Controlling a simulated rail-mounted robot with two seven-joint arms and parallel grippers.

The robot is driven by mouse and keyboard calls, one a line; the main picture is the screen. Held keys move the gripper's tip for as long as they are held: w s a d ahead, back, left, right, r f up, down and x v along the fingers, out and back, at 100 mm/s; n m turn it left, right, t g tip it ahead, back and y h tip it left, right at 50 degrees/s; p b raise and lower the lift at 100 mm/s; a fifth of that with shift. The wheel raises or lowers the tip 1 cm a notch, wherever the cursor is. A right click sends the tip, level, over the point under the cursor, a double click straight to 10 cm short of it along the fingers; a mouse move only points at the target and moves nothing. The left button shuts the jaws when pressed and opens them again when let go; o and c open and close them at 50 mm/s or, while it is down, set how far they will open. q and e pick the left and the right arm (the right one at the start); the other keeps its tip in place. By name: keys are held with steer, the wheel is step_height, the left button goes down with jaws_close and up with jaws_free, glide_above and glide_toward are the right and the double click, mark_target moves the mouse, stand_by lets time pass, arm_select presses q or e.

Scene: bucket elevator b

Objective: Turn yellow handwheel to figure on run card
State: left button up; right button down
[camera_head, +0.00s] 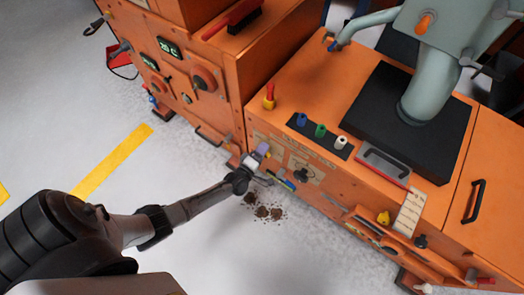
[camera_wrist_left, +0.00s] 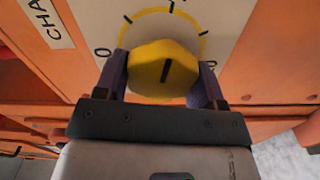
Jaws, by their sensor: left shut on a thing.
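The yellow handwheel (camera_wrist_left: 163,68) sits on a pale dial plate (camera_wrist_left: 222,20) in the left wrist view. A black line on the wheel points up, tilted slightly right. A 0 and several ticks stand around it along a yellow arc. My left gripper (camera_head: 262,152) is at the front of the orange machine, its purple fingers shut on the wheel from both sides. In the head view the gripper mostly hides the wheel. A white card with rows of print (camera_head: 409,211), perhaps the run card, lies at the machine's front edge; its print is too small to read. My right gripper is not in view.
Blue, green and white knobs (camera_head: 320,130) stand on a black strip on the machine top. A black dial (camera_head: 302,175) is right of my gripper. An orange cabinet with displays (camera_head: 168,47) stands left. Brown crumbs (camera_head: 263,212) lie on the open grey floor.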

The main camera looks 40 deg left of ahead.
arm_select(q)
steer(key=o, duration=0.9)
steer(key=shift+s, duration=0.3)
steer(key=s+p, duration=0.1)
steer(key=s, duration=0.3)
steer(key=s+d+p, duration=0.1)
steer(key=s+p, duration=0.1)
steer(key=s, duration=0.2)
steer(key=s+p, duration=0.2)
steer(key=s, duration=0.3)
steer(key=shift+s+d, duration=0.1)
steer(key=shift+d, duration=0.25)
